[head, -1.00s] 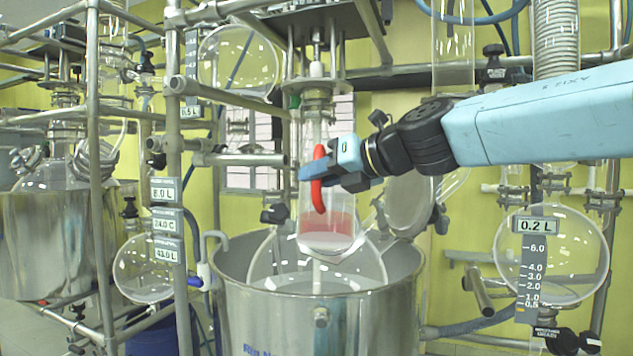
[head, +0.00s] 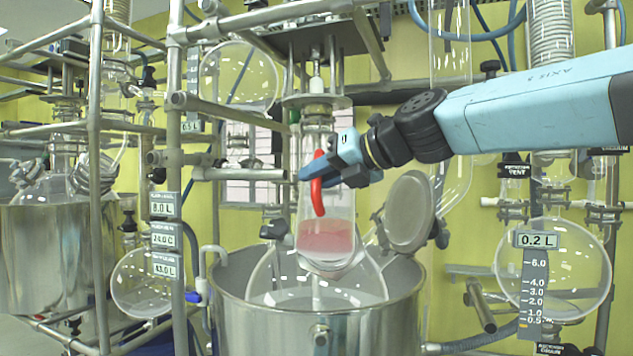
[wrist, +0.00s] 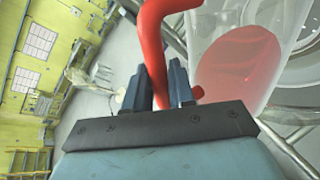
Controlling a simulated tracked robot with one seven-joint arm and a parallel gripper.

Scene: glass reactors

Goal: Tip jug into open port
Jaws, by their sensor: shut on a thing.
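The jug (head: 326,238) is clear, with pink-red liquid at its bottom and a red handle (head: 317,190). My gripper (head: 308,173) is shut on the handle and holds the jug nearly upright above the glass reactor vessel (head: 275,282). In the wrist view the handle (wrist: 156,50) stands between my two blue fingers, with the jug (wrist: 240,65) to the right. A round lid (head: 408,212) stands tilted open at the right of the vessel's top. The port opening itself is hidden behind the jug in the head view.
A steel pot (head: 318,325) surrounds the vessel. Metal frame tubes (head: 174,150) stand close on the left. A round flask (head: 552,270) marked 0.2 L hangs at the right. Stirrer parts and a flange (head: 317,101) are just above and behind the jug.

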